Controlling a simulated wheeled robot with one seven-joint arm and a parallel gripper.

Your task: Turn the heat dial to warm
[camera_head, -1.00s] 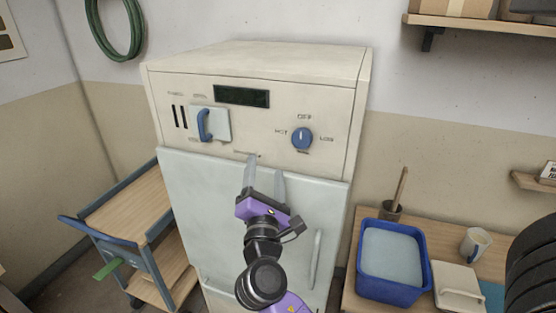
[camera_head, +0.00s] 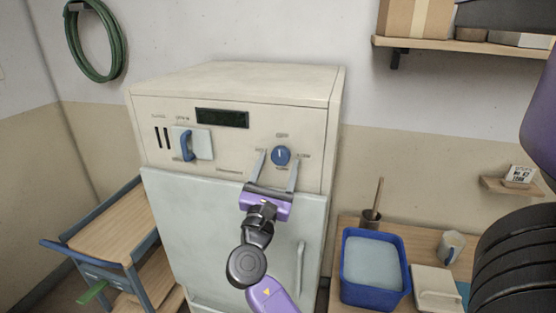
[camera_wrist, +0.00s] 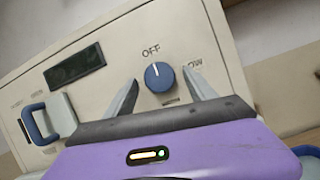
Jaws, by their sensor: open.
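The heat dial (camera_head: 281,155) is a round blue knob on the cream front panel of the cabinet; it also shows in the wrist view (camera_wrist: 158,78). Its white mark points up towards the word OFF. A label ending in OW is at its right, partly covered by a finger. My gripper (camera_head: 279,158) is open and empty, pointing at the panel. In the wrist view its two grey fingers (camera_wrist: 160,84) appear one on each side of the dial. I cannot tell whether they touch it.
A blue lever handle (camera_head: 186,146) on a pale plate and a dark display (camera_head: 222,118) are left of the dial. The cabinet door (camera_head: 230,220) is below. A wooden cart (camera_head: 110,225) stands at left; a blue tub (camera_head: 375,290) is on the table at right.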

